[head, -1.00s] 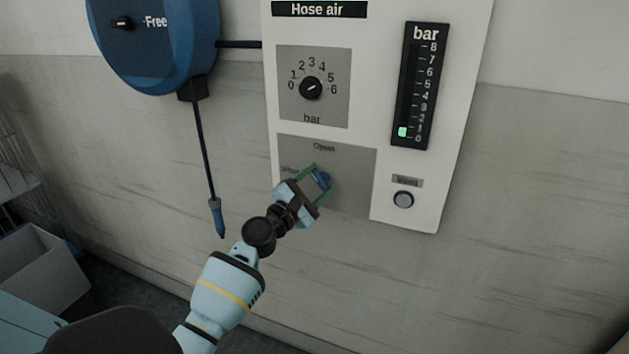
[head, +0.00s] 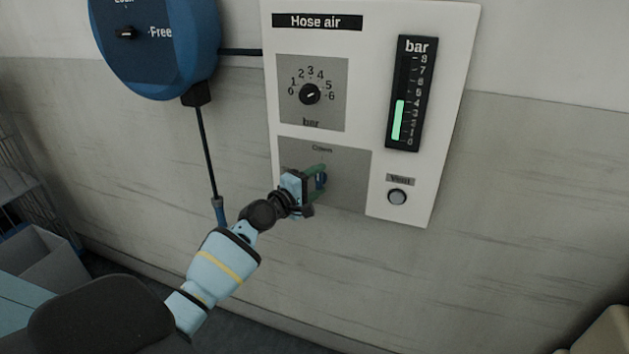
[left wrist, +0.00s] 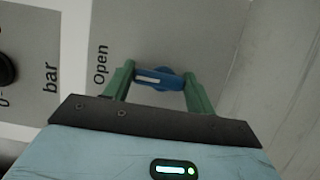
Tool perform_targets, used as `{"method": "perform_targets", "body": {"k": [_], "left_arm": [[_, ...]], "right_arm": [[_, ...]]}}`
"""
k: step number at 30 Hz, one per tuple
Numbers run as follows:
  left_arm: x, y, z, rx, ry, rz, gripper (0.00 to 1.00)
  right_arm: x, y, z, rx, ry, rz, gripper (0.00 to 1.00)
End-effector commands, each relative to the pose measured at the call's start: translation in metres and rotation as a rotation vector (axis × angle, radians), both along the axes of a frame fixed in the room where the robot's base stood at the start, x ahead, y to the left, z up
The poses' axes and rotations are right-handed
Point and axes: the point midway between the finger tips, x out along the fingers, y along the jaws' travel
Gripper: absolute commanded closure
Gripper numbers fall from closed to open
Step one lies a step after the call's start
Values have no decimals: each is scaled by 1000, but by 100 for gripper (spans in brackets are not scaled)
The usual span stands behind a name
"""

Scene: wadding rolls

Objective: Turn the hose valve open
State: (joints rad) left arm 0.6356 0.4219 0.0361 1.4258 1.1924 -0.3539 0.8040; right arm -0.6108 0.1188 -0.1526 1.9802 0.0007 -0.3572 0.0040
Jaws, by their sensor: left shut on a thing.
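The hose valve is a blue handle (left wrist: 159,79) on a grey plate (head: 345,190) of the white panel. In the left wrist view its white mark lies along the handle and points towards the word "Open" at the left. My left gripper (head: 318,180) is shut on the handle, with a green finger on either side. In the head view the gripper covers much of the valve and the plate's left wording. The bar gauge (head: 405,95) has a green column reaching about 4. My right gripper is not in view.
Above the valve is a black bar dial (head: 310,94). A round vent button (head: 397,197) sits at the lower right of the panel. A blue hose reel (head: 155,50) hangs at left, its hose (head: 207,150) dangling near my left arm. A grey bin (head: 45,260) stands lower left.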

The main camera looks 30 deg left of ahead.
Motion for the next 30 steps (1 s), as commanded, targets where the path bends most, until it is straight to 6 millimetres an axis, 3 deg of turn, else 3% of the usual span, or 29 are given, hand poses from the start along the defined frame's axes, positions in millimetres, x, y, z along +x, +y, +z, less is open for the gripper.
{"method": "perform_targets", "body": {"k": [15, 16, 21, 30], "left_arm": [[0, 0, 0, 21, 6, 1, 67], [0, 0, 0, 22, 6, 1, 43], [0, 0, 0, 20, 5, 0, 23], [-1, 0, 0, 19, 4, 0, 23]], "right_arm": [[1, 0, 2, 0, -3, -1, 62], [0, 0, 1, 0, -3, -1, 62], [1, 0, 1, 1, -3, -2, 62], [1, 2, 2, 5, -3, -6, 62]]}}
